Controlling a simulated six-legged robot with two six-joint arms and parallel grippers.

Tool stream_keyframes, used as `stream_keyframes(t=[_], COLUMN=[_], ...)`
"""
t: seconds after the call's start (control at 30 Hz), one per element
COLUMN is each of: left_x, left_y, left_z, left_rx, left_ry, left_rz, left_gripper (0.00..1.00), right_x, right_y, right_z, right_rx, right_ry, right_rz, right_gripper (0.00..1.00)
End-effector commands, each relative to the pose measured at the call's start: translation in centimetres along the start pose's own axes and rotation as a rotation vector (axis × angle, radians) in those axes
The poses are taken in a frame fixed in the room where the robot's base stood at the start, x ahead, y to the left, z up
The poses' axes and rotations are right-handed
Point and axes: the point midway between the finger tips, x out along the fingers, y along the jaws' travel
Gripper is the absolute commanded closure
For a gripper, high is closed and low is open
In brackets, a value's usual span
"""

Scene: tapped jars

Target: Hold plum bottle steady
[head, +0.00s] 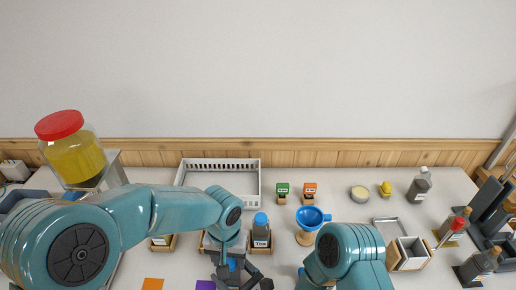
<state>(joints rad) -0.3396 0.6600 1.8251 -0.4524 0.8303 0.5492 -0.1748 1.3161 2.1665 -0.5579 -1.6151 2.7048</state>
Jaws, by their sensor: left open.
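A small grey bottle with a blue cap (261,222) stands upright in a wooden holder with a white label (261,243). The label is too small to read surely, so I cannot tell whether this is the plum bottle. My left gripper (240,276) is open at the bottom of the view, just below and left of that bottle. A blue thing (232,264) shows by its fingers; I cannot tell whether they touch it. My right arm comes up at the bottom right of centre, and its gripper does not show.
A blue funnel (309,217) sits on a wooden stand right of the bottle. A white basket (220,164) stands behind. A large red-lidded jar (74,157) of yellow liquid stands high at left. Dark-labelled bottles (420,186) and grey stands crowd the right.

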Motion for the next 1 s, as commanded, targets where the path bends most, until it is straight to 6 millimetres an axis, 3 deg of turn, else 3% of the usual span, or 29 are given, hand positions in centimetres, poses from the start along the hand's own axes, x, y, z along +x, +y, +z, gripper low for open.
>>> stream_keyframes(t=[0.3,0.67,0.77,1.0], left_x=[-0.01,-0.01,-0.01,-0.01], left_y=[-0.01,-0.01,-0.01,-0.01], left_z=[0.00,0.00,0.00,0.00], left_rx=[0.316,0.354,0.254,-0.270], left_ry=[0.000,0.000,0.000,0.000], left_rz=[-0.001,-0.001,-0.001,-0.001], left_gripper=[0.45,0.45,0.45,0.45], right_x=[-0.01,-0.01,-0.01,-0.01], right_y=[0.01,0.01,0.01,0.02], right_z=[-0.02,-0.02,-0.02,-0.02], right_rx=[0.000,0.000,0.000,0.000], right_ry=[0.001,0.001,0.001,0.001], right_rz=[0.000,0.000,0.000,0.000], right_gripper=[0.69,0.69,0.69,0.69])
